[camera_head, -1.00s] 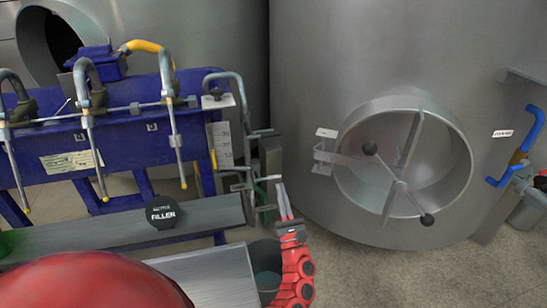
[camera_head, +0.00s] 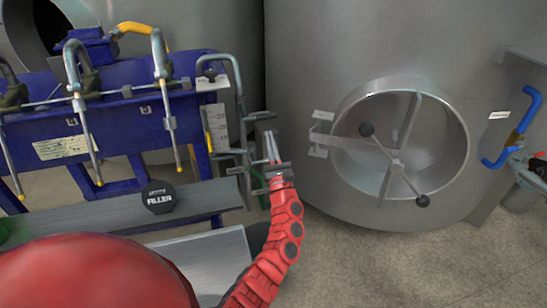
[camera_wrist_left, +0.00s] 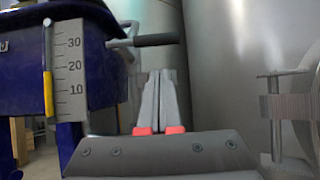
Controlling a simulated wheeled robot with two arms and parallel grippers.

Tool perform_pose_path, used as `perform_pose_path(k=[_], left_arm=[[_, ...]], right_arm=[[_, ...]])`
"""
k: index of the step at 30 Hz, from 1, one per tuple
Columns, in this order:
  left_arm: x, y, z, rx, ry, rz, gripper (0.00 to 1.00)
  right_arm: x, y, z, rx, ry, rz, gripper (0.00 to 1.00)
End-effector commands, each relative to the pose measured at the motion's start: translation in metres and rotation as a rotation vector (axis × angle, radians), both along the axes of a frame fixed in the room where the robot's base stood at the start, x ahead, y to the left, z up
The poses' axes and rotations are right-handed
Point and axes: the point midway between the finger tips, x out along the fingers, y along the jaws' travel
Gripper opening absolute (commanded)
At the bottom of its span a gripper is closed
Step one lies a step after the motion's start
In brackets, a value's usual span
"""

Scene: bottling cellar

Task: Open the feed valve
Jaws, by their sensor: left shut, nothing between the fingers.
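A lever with a dark grip (camera_wrist_left: 157,40) sticks out to the right from the filler's end in the left wrist view. In the head view the lever (camera_head: 261,115) shows at the top of thin pipework beside the filler. I cannot tell for sure that it is the feed valve, as no label on it is readable. My left gripper (camera_head: 270,138) is shut and empty, its tips pointing up just below and beside the lever. In the left wrist view the closed fingers (camera_wrist_left: 160,75) are below the grip, and contact is not clear. My right gripper is not in view.
The blue filler frame (camera_head: 125,110) with several spouts stands at left, with a level scale (camera_wrist_left: 70,70) at its end. A steel tank (camera_head: 300,60) with a round hatch (camera_head: 400,145) is at right. A blue handle (camera_head: 515,130) is at the tank's right side.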

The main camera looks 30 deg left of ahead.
Motion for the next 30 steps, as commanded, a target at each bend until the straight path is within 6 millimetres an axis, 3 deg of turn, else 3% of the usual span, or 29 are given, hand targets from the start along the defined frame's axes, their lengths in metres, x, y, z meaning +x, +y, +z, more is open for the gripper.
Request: perform_pose_path(k=[1,7,30], left_arm=[[0.000,0.001,0.012,0.000,-0.005,-0.001,0.00],[0.002,0.004,0.028,0.000,-0.002,0.000,0.00],[0.005,0.002,0.033,-0.036,-0.044,-0.003,0.00]], right_arm=[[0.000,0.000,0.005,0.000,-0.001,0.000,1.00],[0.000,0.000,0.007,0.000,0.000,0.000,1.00],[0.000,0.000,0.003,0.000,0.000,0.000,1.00]])
